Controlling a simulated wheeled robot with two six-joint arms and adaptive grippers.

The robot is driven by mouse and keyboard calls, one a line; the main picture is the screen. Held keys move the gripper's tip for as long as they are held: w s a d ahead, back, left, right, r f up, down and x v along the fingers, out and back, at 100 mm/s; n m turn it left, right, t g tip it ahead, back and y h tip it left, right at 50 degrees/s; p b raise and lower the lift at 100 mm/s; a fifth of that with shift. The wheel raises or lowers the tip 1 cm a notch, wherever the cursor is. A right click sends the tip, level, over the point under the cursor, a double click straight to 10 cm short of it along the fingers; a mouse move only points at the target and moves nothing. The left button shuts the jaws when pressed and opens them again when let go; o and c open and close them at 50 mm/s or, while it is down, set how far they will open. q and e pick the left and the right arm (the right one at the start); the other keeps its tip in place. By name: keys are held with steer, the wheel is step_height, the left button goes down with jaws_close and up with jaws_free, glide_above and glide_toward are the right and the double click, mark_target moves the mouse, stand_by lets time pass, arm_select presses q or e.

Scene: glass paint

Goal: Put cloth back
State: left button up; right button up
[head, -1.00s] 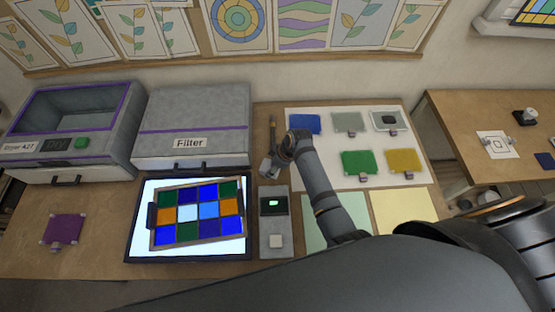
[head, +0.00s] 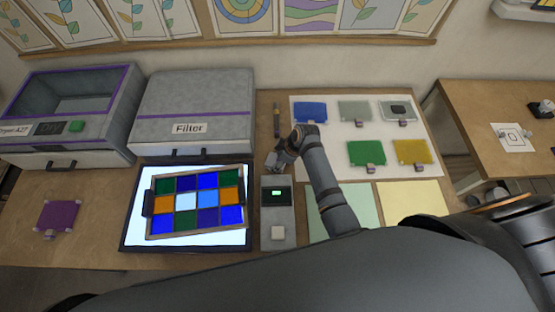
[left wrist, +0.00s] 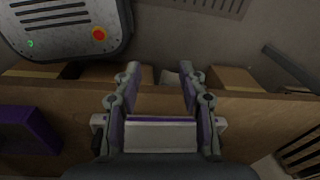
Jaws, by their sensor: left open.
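No piece that I can surely call the cloth shows. Flat pale green (head: 345,211) and pale yellow (head: 412,199) sheets lie at the front right of the bench in the head view; I cannot tell if either is cloth. My right gripper (head: 277,160) is just behind the grey device with a small lit screen (head: 277,212); its jaws are too small to read. My left gripper (left wrist: 160,75) shows only in the left wrist view, open, with nothing held.
A lit panel (head: 133,236) bears a framed coloured glass grid (head: 195,203). The Filter box (head: 195,105) and dryer (head: 65,110) stand behind. A purple piece (head: 58,217) lies left. A white sheet (head: 335,135) bears several coloured pieces. A side table (head: 495,115) stands right.

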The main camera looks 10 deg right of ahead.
steer(key=shift+o, duration=1.5)
steer(key=shift+w, duration=0.1)
steer(key=shift+r, duration=0.3)
arm_select(q)
steer(key=shift+w+f+b, duration=0.4)
steer(key=shift+w, duration=0.05)
arm_select(e)
steer(key=v, duration=1.1)
steer(key=shift+r, duration=0.35)
steer(key=shift+d, duration=0.1)
